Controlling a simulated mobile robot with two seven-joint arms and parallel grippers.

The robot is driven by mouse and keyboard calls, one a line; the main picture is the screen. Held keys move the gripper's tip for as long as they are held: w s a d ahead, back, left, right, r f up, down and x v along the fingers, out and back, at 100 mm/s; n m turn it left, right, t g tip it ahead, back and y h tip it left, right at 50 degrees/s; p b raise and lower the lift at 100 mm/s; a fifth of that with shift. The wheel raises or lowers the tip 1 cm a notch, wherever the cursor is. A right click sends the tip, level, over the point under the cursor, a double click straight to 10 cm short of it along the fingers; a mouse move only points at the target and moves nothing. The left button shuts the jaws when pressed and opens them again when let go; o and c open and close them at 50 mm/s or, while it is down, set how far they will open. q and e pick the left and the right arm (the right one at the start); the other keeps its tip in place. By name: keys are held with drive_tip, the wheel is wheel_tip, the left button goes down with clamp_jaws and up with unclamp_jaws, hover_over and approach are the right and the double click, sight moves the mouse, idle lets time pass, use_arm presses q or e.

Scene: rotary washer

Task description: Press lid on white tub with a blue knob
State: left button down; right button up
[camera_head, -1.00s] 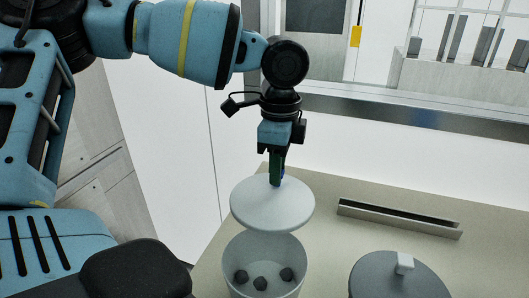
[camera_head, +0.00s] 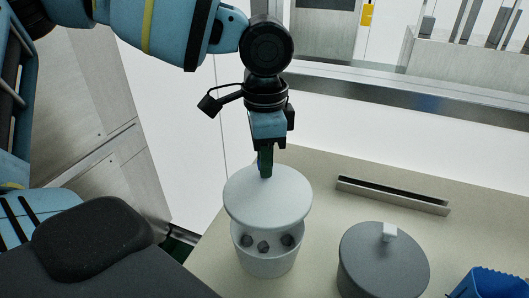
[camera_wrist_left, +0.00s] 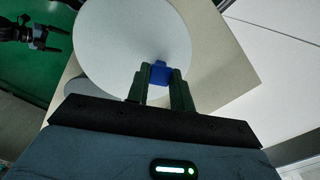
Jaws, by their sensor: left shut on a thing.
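The white tub (camera_head: 267,264) stands on the counter in the head view, with several dark lumps inside showing below the lid's edge. The white round lid (camera_head: 268,200) is above the tub, with a visible gap at the front, and hides the tub's rear rim. My left gripper (camera_head: 265,172) points down from above and is shut on the lid's blue knob. In the left wrist view the blue knob (camera_wrist_left: 160,73) sits between the green fingers, with the lid (camera_wrist_left: 125,40) beyond. My right gripper (camera_wrist_left: 55,36) shows at the wrist view's upper left, fingers apart and empty.
A grey lidded pot (camera_head: 383,268) with a pale knob stands right of the tub. A blue bin (camera_head: 490,284) is at the lower right corner. A long narrow metal holder (camera_head: 392,196) lies behind. The counter (camera_head: 330,225) is bare between them.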

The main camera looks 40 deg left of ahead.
sight(265, 180)
use_arm(q)
drive_tip(key=shift+f+b, duration=0.4)
drive_tip(key=shift+f, duration=1.5)
drive_tip(key=shift+f+b, duration=0.5)
drive_tip(key=shift+f, duration=1.1)
use_arm(e)
drive_tip(key=s+f, duration=0.2)
drive_tip(key=shift+a+f+g, duration=0.15)
drive_tip(key=shift+f+g, duration=0.15)
use_arm(q)
drive_tip(key=shift+f, duration=0.5)
use_arm(e)
drive_tip(key=shift+s+f, duration=0.25)
drive_tip(key=shift+f, duration=0.1)
use_arm(q)
drive_tip(key=c, duration=1.1)
unclamp_jaws()
drive_tip(key=shift+c, duration=0.2)
drive_tip(key=shift+r, duration=3.95)
use_arm(e)
drive_tip(key=shift+w+r, duration=0.1)
drive_tip(key=shift+r, duration=0.05)
